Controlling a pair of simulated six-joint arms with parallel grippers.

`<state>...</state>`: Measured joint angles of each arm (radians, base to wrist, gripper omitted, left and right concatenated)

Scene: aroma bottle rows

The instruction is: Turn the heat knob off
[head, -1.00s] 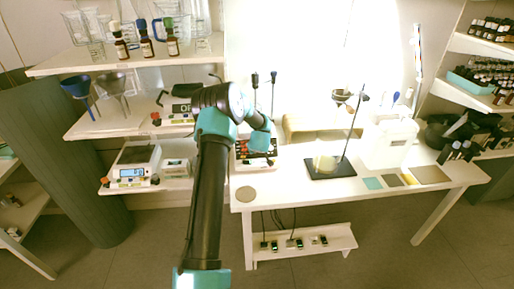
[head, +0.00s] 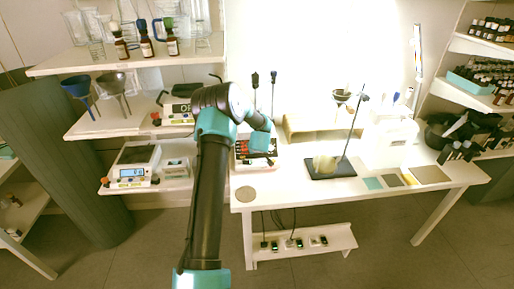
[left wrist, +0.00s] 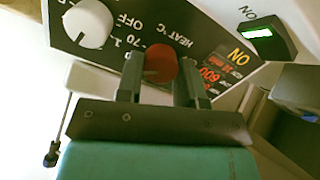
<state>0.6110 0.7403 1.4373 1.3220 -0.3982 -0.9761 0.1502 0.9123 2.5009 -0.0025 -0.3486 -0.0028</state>
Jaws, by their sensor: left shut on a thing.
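The heat knob (left wrist: 161,63) is red and sits on a black panel beside the upside-down print "HEAT °C". My left gripper (left wrist: 159,72) is shut on it, one finger on each side, in the left wrist view. A white knob (left wrist: 88,24) is on the same panel near an "OFF" mark. A red display (left wrist: 210,75) glows at the panel's right. In the head view the device (head: 242,158) is on the table's left end, partly hidden by my left arm, and the fingers cannot be made out. My right gripper is not in view.
A green-lit switch (left wrist: 257,33) is near the panel. A black stand base (head: 331,169) with a beaker and rod stands on the table (head: 300,195) to the right. Shelves with scales and bottles are at the left. The table front is mostly clear.

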